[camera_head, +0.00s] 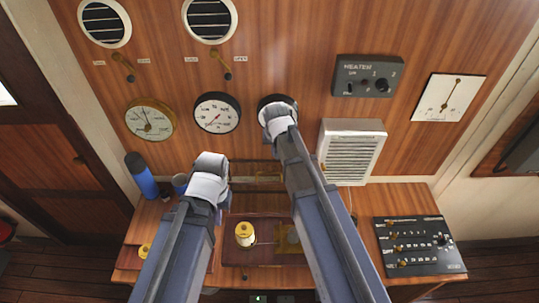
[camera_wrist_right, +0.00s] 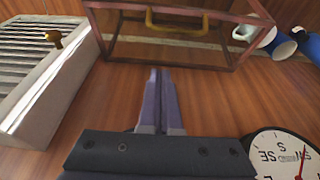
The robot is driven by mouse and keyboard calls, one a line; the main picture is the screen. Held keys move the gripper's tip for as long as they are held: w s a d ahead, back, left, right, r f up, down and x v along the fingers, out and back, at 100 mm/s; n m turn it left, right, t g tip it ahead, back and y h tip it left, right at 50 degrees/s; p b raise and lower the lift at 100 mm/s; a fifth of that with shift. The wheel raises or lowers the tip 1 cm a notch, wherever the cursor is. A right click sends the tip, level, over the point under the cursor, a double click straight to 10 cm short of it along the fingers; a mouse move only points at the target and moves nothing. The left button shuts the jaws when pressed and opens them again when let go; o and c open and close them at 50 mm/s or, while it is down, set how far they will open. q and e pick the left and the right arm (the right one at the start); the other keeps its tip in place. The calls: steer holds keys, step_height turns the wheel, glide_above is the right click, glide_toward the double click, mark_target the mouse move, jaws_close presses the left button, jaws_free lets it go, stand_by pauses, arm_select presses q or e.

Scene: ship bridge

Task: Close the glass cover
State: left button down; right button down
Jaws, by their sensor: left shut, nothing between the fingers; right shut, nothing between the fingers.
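The glass cover (camera_head: 262,161) is a clear box with a thin dark-red frame and a brass handle (camera_head: 268,177). It stands raised at the back of its wooden base (camera_head: 265,253), against the panelled wall. In the right wrist view the cover (camera_wrist_right: 172,52) lies just beyond my right gripper (camera_wrist_right: 160,72), with its brass handle near the top edge. My right gripper is shut and empty, apart from the handle. In the head view its fingers are hidden behind my right arm. My left gripper (camera_head: 224,196) is shut beside the cover's left side, partly hidden by its own wrist.
A blue bottle (camera_head: 141,176) and blue mug (camera_head: 180,183) stand left on the desk. A yellow-topped object (camera_head: 245,234) sits on the base. A white vent box (camera_head: 351,151) and round gauges (camera_head: 217,113) are on the wall. A switch panel (camera_head: 420,246) lies right.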

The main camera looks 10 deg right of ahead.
steer(key=shift+s+d, duration=0.1)
steer(key=b, duration=1)
glide_toward(275, 168)
steer(key=x, duration=0.5)
steer(key=shift+f, duration=0.25)
steer(key=s, duration=0.1)
steer(key=s+r+p, duration=0.1)
steer(key=s+r, duration=0.1)
steer(key=shift+s+a+p, duration=0.25)
steer(key=shift+a+p, duration=0.1)
steer(key=shift+p, duration=0.05)
steer(key=shift+s+r, duration=0.1)
steer(key=shift+s, duration=0.15)
steer(key=shift+w, duration=0.1)
